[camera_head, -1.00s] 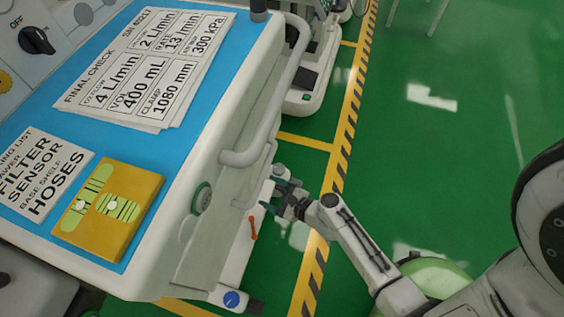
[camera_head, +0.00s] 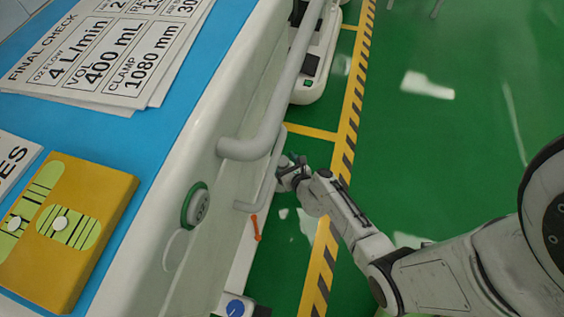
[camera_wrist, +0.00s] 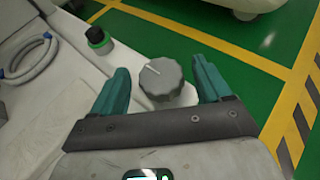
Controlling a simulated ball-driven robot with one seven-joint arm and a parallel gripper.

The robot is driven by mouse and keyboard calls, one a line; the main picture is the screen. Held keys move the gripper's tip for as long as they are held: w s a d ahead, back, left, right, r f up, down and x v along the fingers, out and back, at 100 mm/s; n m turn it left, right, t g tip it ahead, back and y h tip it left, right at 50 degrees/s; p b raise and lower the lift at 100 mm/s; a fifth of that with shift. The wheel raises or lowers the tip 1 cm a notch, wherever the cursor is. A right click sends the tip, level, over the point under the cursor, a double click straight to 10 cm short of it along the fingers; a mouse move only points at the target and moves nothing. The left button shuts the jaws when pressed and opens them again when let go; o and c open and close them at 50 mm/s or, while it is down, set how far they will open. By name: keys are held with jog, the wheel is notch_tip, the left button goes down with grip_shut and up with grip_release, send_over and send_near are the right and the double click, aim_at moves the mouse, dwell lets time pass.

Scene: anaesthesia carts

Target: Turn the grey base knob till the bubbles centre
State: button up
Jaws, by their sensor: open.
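The grey base knob (camera_wrist: 163,82), ribbed with a white pointer line, shows in the wrist view between the teal fingers of my open gripper (camera_wrist: 162,74). The fingers stand apart on either side of it; contact is not visible. In the head view my gripper (camera_head: 287,168) is low beside the cart, and I cannot make out the knob there. The yellow level (camera_head: 98,212) lies on the blue cart top. Its two green vials each hold a white bubble: one (camera_head: 60,223) sits left of its vial's middle, the other (camera_head: 14,222) towards its vial's lower end.
The cart's grey handrail (camera_head: 268,130) rises near my gripper. An orange lever (camera_head: 255,228) and blue knob (camera_head: 235,307) sit low on the cart. A black cap with a green ring (camera_wrist: 97,37) and a grey hose (camera_wrist: 38,62) are left of the grey knob.

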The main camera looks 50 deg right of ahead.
jog(key=shift+x, duration=0.85)
jog(key=c, duration=1)
jog(key=shift+o, duration=0.2)
jog(key=shift+r+n+y, duration=0.1)
jog(key=shift+n+y, duration=0.3)
jog(key=shift+y, duration=0.1)
jog(key=n+t+y+p, duration=0.1)
jog(key=n+y, duration=0.1)
jog(key=y, duration=0.1)
jog(key=shift+n, duration=0.4)
jog(key=n+y+b, duration=0.1)
jog(key=n+y, duration=0.1)
jog(key=n+y+b, duration=0.1)
jog(key=n+y, duration=0.1)
jog(key=y, duration=0.1)
jog(key=shift+d+f, duration=0.1)
jog(key=shift+f, duration=0.15)
jog(key=n+g+y+b, duration=0.2)
jog(key=n+y+b, duration=0.1)
jog(key=n+g+y+b, duration=0.2)
jog(key=n+y+b, duration=0.1)
jog(key=shift+f+n+y, duration=0.1)
jog(key=shift+n+y, duration=0.3)
jog(key=n+g+y+b, duration=0.2)
jog(key=n+g+b, duration=0.1)
jog(key=shift+r+b, duration=0.2)
jog(key=shift+b, duration=0.15)
